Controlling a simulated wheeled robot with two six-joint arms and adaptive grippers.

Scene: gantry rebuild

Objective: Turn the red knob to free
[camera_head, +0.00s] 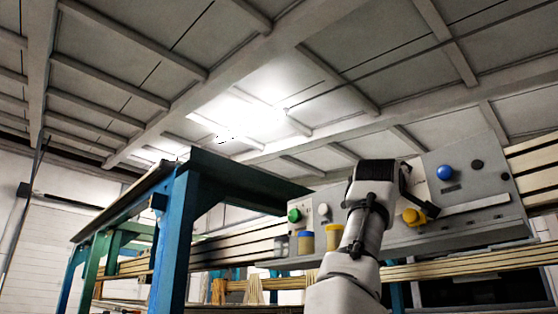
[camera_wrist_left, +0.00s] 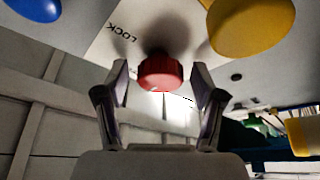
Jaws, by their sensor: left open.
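The red knob (camera_wrist_left: 161,74) shows in the left wrist view, on the pale panel, beside a white plate (camera_wrist_left: 105,42) with the printed word LOCK. My left gripper (camera_wrist_left: 160,85) is open, one finger on each side of the knob in the picture, with a gap on both sides. I cannot tell how deep the fingertips reach around it. In the head view my left gripper (camera_head: 408,188) is up against the sloped grey panel (camera_head: 470,215), and my arm and gripper hide the red knob. My right gripper is not in view.
A yellow knob (camera_wrist_left: 252,24) and a blue knob (camera_wrist_left: 35,8) flank the red one closely. A blue steel frame (camera_head: 175,240) stands further left.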

